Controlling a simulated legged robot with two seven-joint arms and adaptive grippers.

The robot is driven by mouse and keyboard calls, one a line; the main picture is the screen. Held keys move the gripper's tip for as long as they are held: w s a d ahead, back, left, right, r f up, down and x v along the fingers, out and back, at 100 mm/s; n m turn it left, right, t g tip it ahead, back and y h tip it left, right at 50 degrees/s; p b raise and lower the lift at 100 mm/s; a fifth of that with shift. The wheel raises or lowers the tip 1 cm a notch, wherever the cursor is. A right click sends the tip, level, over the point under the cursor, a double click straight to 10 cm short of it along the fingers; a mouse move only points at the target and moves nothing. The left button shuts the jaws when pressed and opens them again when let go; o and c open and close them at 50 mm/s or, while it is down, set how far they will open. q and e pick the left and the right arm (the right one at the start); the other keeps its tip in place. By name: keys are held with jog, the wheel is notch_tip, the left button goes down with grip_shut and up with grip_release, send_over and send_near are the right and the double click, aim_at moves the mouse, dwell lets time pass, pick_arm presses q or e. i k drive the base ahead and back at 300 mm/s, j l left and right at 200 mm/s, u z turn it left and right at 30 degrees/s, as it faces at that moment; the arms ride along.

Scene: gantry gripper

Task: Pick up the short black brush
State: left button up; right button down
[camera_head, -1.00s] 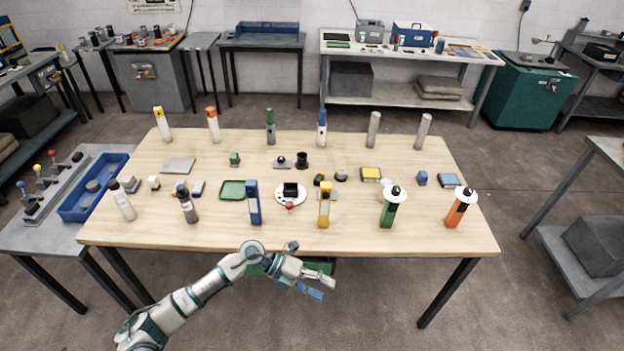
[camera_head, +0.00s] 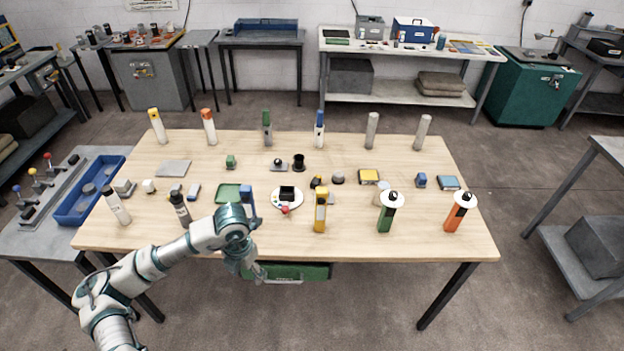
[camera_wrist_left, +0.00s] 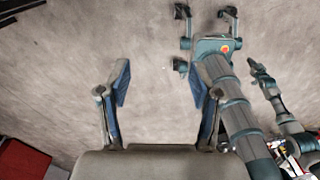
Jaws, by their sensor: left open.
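A short black flanged piece (camera_head: 299,163) stands upright in the middle of the table (camera_head: 400,243), towards the back. It may be the short black brush, but it is too small to tell for sure. My left gripper (camera_head: 254,275) hangs low at the table's front edge, below and in front of the tabletop, well apart from the black piece. In the left wrist view its two blue-padded fingers (camera_wrist_left: 158,88) are spread wide with only bare floor between them. The brush does not show in that view. My right gripper is not seen.
A blue upright block (camera_head: 248,200) and a yellow one (camera_head: 321,210) stand along the front. A white round plate (camera_head: 277,203) with a black block lies between them. More upright pieces line the back. A green case (camera_head: 300,272) sits under the front edge.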

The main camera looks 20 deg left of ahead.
aim_at(316, 181)
jog(key=i, duration=1.85)
